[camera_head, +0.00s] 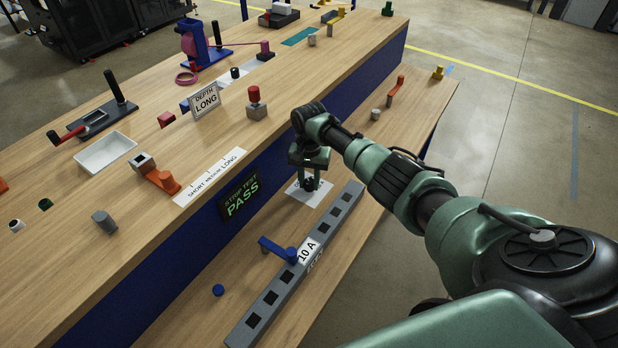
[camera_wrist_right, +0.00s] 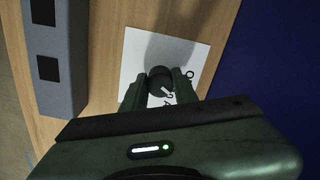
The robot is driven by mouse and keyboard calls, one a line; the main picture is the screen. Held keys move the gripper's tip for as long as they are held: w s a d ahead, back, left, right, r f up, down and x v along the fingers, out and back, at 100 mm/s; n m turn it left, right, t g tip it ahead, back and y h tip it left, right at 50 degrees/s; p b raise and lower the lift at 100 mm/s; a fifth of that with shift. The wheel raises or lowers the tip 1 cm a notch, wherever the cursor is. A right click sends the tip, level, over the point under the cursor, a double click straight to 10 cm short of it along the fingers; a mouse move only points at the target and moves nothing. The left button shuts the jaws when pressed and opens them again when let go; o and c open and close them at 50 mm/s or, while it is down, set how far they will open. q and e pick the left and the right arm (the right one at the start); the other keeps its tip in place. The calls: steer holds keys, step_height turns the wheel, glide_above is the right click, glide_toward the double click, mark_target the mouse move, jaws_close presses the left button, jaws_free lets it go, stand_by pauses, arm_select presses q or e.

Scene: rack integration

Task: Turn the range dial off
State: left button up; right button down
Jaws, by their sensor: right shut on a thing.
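The range dial (camera_wrist_right: 160,76) is a small dark round knob on a white card (camera_wrist_right: 135,62) with partly covered dark markings. In the head view the card (camera_head: 318,197) lies on the lower wooden shelf. My right gripper (camera_head: 309,184) reaches down over it and hides most of the dial. In the wrist view its two green fingers (camera_wrist_right: 161,88) are shut on the dial, one on each side. I cannot read which marking the dial points to. My left gripper is not in view.
A grey rail (camera_head: 262,318) with square black holes and a "10 A" label (camera_head: 309,251) runs beside the card. A blue lever (camera_head: 278,248) rests at the rail. A "STOP TEST PASS" sign (camera_head: 240,197) is on the bench's blue front. The upper bench holds many fixtures.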

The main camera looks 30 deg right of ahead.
mark_target(310, 182)
steer(key=n, duration=0.2)
steer(key=shift+r+n+p, duration=0.1)
steer(key=shift+n+p, duration=0.2)
steer(key=shift+n, duration=1.6)
steer(key=c, duration=1.1)
jaws_free()
step_height(310, 182, up, 8)
steer(key=shift+f+p, duration=0.1)
steer(key=shift+p, duration=0.3)
steer(key=shift+s+f, duration=0.1)
